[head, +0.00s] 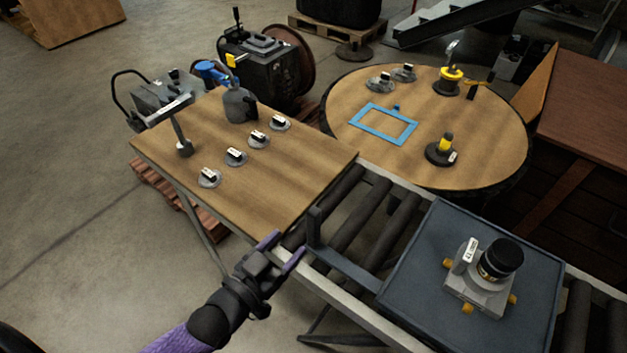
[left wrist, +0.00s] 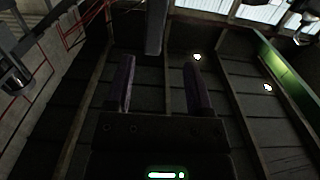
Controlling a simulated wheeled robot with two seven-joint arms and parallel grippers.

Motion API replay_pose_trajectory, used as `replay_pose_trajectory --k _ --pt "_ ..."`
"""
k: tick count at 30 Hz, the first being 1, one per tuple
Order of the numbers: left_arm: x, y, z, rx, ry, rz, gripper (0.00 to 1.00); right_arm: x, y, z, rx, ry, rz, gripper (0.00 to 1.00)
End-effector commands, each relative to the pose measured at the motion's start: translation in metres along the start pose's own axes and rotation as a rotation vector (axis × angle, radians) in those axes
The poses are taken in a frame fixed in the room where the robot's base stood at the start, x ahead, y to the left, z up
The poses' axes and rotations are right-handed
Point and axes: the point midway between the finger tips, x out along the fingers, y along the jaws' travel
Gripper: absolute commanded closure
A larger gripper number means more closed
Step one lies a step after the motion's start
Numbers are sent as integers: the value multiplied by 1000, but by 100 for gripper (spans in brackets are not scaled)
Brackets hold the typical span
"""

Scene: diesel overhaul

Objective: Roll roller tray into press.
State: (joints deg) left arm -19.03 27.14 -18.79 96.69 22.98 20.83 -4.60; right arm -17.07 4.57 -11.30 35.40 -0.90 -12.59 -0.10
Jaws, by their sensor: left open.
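The dark grey roller tray (head: 417,255) sits on the roller conveyor at the lower right of the head view. It carries a grey block with a black cylinder and yellow knobs (head: 484,277). A dark frame with an upright bar (head: 315,228) reaches from the tray's left side. My left gripper (head: 282,250) is open and empty, just left of that bar and apart from it in the picture. In the left wrist view the open fingers (left wrist: 157,75) show, with a dark bar (left wrist: 155,25) beyond and between them. I cannot make out a press. My right gripper is out of view.
A wooden table (head: 300,180) with several small labelled parts adjoins the conveyor (head: 350,210) on the left. A round table (head: 470,140) with a blue frame (head: 385,123) stands behind. Bare rollers show left of the tray. Open floor lies at the left.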

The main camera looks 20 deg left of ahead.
Motion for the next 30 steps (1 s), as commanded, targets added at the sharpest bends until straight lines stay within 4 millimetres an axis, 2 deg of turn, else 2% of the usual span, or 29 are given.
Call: replay_pose_trajectory --k 2,9,15,19,26,30 --pt "7 2 -8 -4 27 7 32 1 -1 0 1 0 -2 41" --pt "59 2 -7 -3 27 5 32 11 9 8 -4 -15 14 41" --pt "91 2 -7 -3 23 5 32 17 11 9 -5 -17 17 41" --pt "99 2 -8 -2 21 6 32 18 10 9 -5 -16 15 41" --pt "100 2 -8 -2 21 6 32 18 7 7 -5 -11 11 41" --pt "100 2 -8 -2 21 6 60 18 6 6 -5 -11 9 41"
